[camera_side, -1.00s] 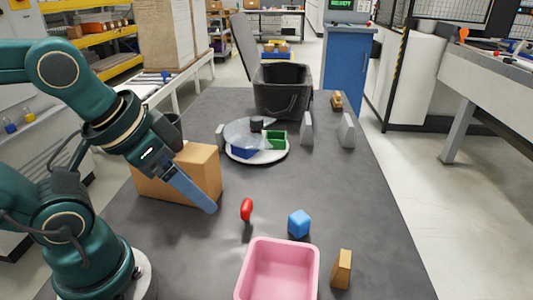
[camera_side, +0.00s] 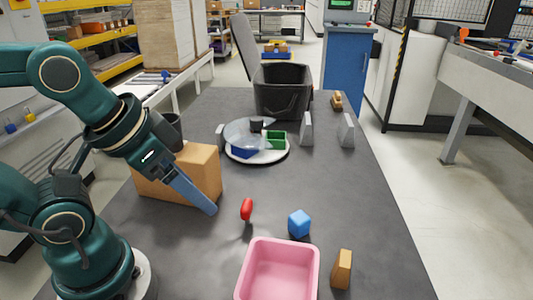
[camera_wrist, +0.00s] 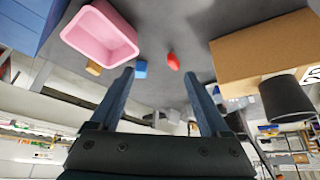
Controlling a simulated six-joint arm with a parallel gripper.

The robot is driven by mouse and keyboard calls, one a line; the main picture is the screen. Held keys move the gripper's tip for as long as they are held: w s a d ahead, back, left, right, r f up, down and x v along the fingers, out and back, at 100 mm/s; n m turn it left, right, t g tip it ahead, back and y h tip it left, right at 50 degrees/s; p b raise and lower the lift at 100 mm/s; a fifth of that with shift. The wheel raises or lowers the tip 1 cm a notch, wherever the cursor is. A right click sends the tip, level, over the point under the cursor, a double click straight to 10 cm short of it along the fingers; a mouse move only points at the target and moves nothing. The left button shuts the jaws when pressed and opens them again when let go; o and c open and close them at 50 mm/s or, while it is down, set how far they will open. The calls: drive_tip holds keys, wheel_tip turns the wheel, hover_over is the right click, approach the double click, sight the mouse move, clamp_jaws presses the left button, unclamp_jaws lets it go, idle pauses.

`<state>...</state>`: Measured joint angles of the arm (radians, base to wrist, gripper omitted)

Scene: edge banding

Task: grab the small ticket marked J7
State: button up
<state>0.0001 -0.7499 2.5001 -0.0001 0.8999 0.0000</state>
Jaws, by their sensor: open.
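I cannot make out a small ticket marked J7 in either view. My gripper (camera_side: 212,210) points down and to the right, beside the front right of the cardboard box (camera_side: 205,175). In the wrist view my gripper (camera_wrist: 158,73) shows two blue fingers standing wide apart, with nothing held between them.
A red object (camera_side: 246,208) stands right of my fingers, then a blue cube (camera_side: 299,223). A pink bin (camera_side: 310,270), an orange-brown block (camera_side: 341,270), a round divided tray (camera_side: 284,154), grey uprights (camera_side: 307,130) and a black open bin (camera_side: 282,95) are around. The mid-right table is clear.

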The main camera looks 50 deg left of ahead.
drive_tip(key=shift+w, duration=0.1)
drive_tip(key=w+r+m+t+h, duration=0.1)
drive_tip(key=w+r+m+t, duration=0.25)
drive_tip(key=w, duration=0.45)
drive_tip(key=w+r+m+t, duration=0.25)
drive_tip(key=w+t, duration=0.25)
drive_tip(key=w, duration=0.3)
drive_tip(key=m+g+h, duration=0.6)
drive_tip(key=h, duration=0.4)
approach(340, 257)
drive_tip(key=w+d+r, duration=0.2)
drive_tip(key=w+r, duration=0.1)
drive_tip(key=w, duration=0.1)
drive_tip(key=shift+n+g, duration=0.3)
drive_tip(key=shift+g, duration=0.05)
drive_tip(key=f, duration=0.1)
drive_tip(key=s+f, duration=0.2)
drive_tip(key=f, duration=0.1)
drive_tip(key=shift+d+f, duration=0.1)
drive_tip(key=shift+d, duration=0.05)
drive_tip(key=shift+x, duration=2.45)
